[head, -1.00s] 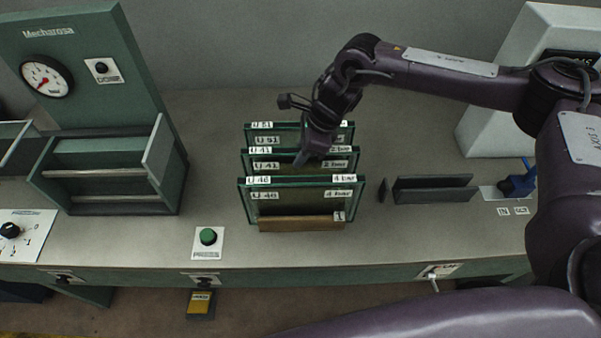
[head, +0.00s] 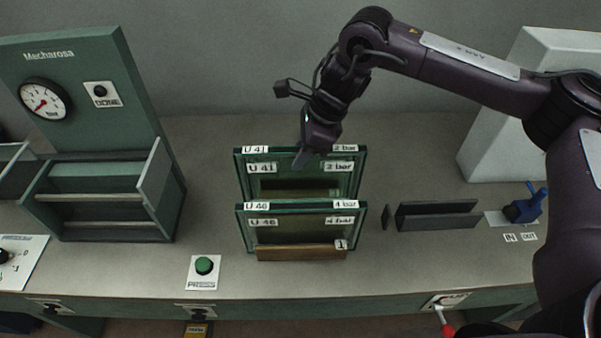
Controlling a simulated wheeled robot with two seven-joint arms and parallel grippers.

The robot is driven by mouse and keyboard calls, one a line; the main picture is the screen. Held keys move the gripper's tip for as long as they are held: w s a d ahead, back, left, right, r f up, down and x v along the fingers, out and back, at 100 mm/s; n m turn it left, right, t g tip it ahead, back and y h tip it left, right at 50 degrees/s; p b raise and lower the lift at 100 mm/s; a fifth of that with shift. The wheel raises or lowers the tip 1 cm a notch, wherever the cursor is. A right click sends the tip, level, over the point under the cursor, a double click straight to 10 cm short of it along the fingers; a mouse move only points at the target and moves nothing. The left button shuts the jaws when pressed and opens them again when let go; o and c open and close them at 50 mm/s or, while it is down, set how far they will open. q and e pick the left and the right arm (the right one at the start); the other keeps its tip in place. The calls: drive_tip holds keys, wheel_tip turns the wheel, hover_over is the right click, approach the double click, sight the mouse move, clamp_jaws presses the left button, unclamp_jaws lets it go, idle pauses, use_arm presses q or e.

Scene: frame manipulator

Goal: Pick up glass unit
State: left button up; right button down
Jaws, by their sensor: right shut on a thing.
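My right gripper (head: 303,158) is shut on the top edge of the glass unit labelled U 41, 2 bar (head: 212,188). That unit is held upright, raised behind the front glass unit labelled U 46, 4 bar (head: 300,230). The front unit stands upright in the wooden rack (head: 300,253) marked 1. The unit labelled U 51 does not show; the raised unit covers its place. My left gripper is not in view.
A green press (head: 100,205) with a gauge (head: 45,98) stands at left. A green button (head: 204,265) is on the bench front. A dark slotted holder (head: 437,215) and blue clamp (head: 525,206) are at right. Bench between press and rack is clear.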

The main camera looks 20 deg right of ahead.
wheel_tip(320, 180, up, 7)
drive_tip(key=shift+r+b, duration=0.1)
drive_tip(key=shift+b, duration=0.55)
drive_tip(key=shift+r+p, duration=0.45)
drive_tip(key=shift+r, duration=2.15)
drive_tip(key=shift+r+p, duration=0.95)
drive_tip(key=shift+p, duration=0.25)
